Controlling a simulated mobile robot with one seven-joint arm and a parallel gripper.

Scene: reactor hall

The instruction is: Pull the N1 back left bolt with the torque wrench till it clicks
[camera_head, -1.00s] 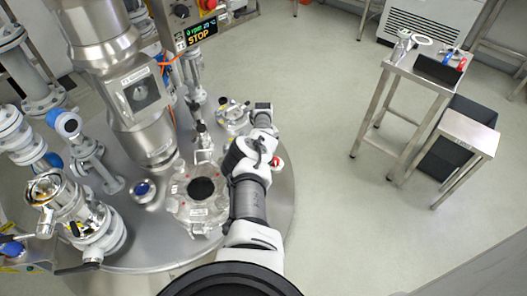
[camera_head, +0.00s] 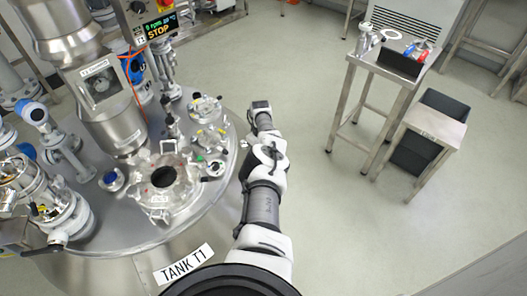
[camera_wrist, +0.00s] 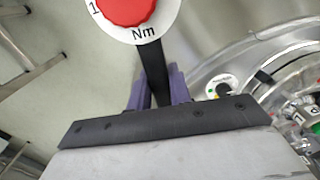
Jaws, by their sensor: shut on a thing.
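My gripper (camera_wrist: 158,88) is shut on the black shaft of the torque wrench (camera_wrist: 152,62), between its purple fingers. The wrench's round white scale, marked Nm, and red knob (camera_wrist: 126,10) show at the top of the wrist view. The wrench's far end is hidden. In the head view, my wrist is over the floor just right of the tank's edge. A clamped round flange with a dark centre (camera_head: 163,178) sits on the tank lid to the left of it, apart from my arm. I cannot make out the N1 back left bolt.
The tank lid (camera_head: 110,215) is crowded with valves, pipes and a tall steel column (camera_head: 105,110). A label reads TANK T1 (camera_head: 184,264). A steel table (camera_head: 375,60) with tools and a lower stand (camera_head: 437,125) are at right. Open floor lies between.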

